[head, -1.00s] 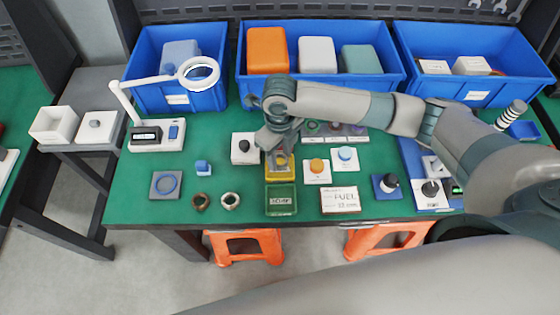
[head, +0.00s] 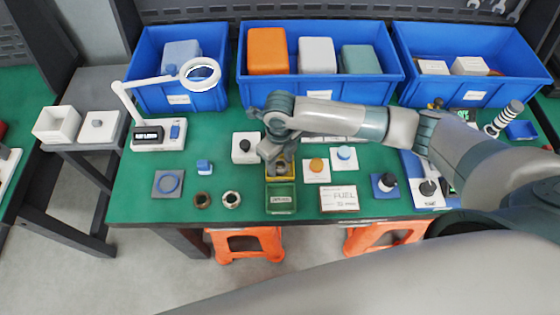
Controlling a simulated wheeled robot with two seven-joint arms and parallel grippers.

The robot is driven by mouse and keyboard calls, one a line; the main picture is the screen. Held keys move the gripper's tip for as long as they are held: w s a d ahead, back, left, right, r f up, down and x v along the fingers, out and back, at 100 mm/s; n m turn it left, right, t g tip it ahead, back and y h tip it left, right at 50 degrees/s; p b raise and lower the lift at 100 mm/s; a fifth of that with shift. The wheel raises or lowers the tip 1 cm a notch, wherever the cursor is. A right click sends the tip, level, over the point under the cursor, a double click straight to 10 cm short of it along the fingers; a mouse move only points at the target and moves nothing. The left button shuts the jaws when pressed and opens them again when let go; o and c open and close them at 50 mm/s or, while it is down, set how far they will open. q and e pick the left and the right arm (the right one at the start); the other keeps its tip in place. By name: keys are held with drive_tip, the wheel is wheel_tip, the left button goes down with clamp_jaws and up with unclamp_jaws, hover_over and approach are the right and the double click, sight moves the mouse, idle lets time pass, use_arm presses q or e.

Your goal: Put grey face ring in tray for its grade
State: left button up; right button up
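A light grey ring (head: 231,206) and a brown ring (head: 202,207) lie side by side on the green mat, left of the trays. A green tray (head: 281,211) with a label on its front stands near the mat's front edge. A yellow tray (head: 290,176) stands directly behind it. My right gripper (head: 276,158) is low over the back of the yellow tray. Its fingertips are largely hidden, so I cannot tell whether it is open or holds anything. A dark shape inside the yellow tray is unclear. My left gripper is out of view.
A white block with a dark knob (head: 243,157) stands left of my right gripper. Orange-topped (head: 316,166) and blue-topped (head: 344,153) white blocks stand right. A labelled box (head: 339,203) lies near the front edge. Blue bins (head: 320,92) line the back; a magnifier lamp (head: 200,72) stands left.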

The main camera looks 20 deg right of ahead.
sight(280, 166)
drive_tip(key=shift+r, duration=0.15)
wheel_tip(280, 166, up, 12)
drive_tip(key=b, duration=0.3)
drive_tip(key=shift+b, duration=0.4)
idle(2.4)
